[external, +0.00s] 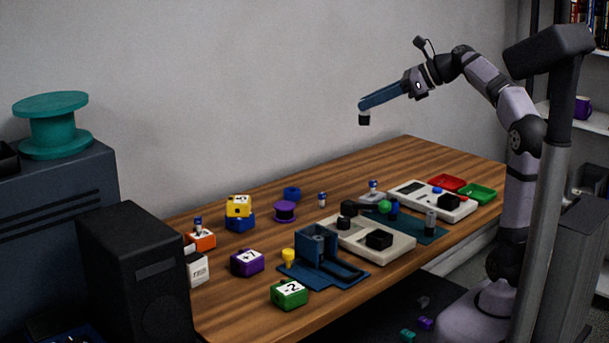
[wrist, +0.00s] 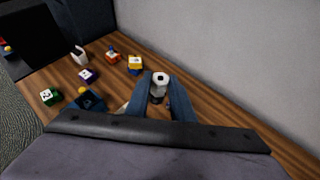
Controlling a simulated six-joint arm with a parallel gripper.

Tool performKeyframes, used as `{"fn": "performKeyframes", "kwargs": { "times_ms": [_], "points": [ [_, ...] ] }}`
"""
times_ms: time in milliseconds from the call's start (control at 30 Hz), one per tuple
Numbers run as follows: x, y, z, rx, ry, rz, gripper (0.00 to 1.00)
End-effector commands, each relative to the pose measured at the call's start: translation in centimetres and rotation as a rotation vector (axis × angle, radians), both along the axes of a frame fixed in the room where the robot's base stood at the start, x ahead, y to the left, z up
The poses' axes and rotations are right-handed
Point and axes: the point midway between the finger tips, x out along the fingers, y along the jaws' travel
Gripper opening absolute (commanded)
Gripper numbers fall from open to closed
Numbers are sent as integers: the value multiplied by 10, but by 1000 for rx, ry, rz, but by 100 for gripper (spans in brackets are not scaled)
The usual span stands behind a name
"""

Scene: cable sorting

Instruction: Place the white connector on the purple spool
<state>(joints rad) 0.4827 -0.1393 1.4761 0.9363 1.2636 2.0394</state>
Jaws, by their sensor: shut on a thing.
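My gripper (external: 363,107) is raised high above the back of the table, its blue fingers shut on a small piece. In the wrist view this piece, the white connector (wrist: 161,78), shows a white end with a dark centre between the fingertips. In the external view the held piece (external: 364,119) looks mostly dark and hangs below the fingertips. The purple spool (external: 285,211) stands on the table near its back edge, well below and to the left of my gripper. I cannot make out the spool in the wrist view.
A blue ring-like piece (external: 291,193) is just behind the spool. A yellow block (external: 238,206) sits on a blue block (external: 240,222) to its left. A purple block (external: 247,262), a green block (external: 289,294) and a blue holder (external: 316,245) are nearer the front. The air around my gripper is clear.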

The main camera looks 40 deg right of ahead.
Motion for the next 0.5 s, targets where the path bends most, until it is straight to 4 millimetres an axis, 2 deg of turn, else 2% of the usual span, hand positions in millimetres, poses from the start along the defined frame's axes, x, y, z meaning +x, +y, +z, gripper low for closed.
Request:
{"fn": "performKeyframes", "kwargs": {
  "times_ms": [33, 500],
  "points": [
    [5, 5, 13, 3, 4, 17, 0],
    [43, 58, 24, 2, 5, 165, 0]
  ]
}}
